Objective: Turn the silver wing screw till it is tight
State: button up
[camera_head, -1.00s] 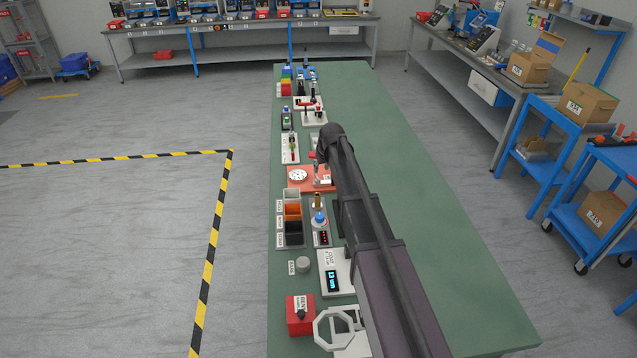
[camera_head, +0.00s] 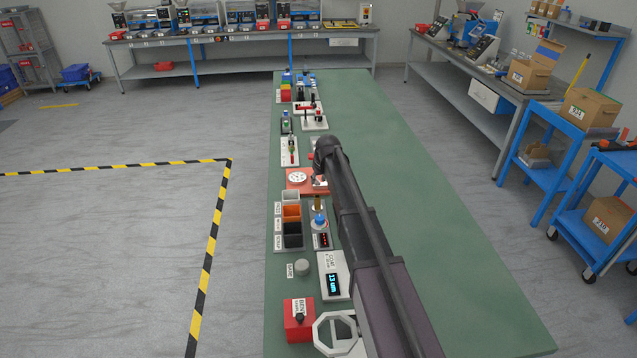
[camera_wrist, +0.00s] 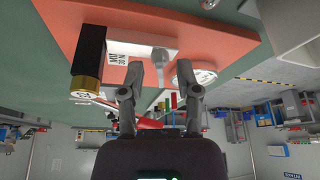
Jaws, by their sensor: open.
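In the wrist view, what looks like the silver wing screw (camera_wrist: 159,56) projects from a pale block labelled "MID 20 N" (camera_wrist: 128,54) on an orange-red plate (camera_wrist: 220,25). My gripper (camera_wrist: 159,72) is open, its two fingertips on either side of the screw's end. I cannot tell whether they touch it. In the head view, the orange-red plate (camera_head: 293,187) lies on the green bench, and my arm covers its right side and the screw.
A white round dial (camera_head: 298,178) sits on the plate; it also shows beside my right finger in the wrist view (camera_wrist: 204,76).

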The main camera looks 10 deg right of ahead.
dwell(0.3)
grip_shut()
jog(key=shift+a+m, duration=0.1)
jog(key=shift+m, duration=0.3)
jog(key=m+h, duration=0.1)
jog(key=m, duration=0.2)
jog(key=shift+a, duration=0.15)
jog(key=shift+a+m+h, duration=0.2)
jog(key=shift+m+h, duration=0.8)
jog(key=shift+m, duration=1)
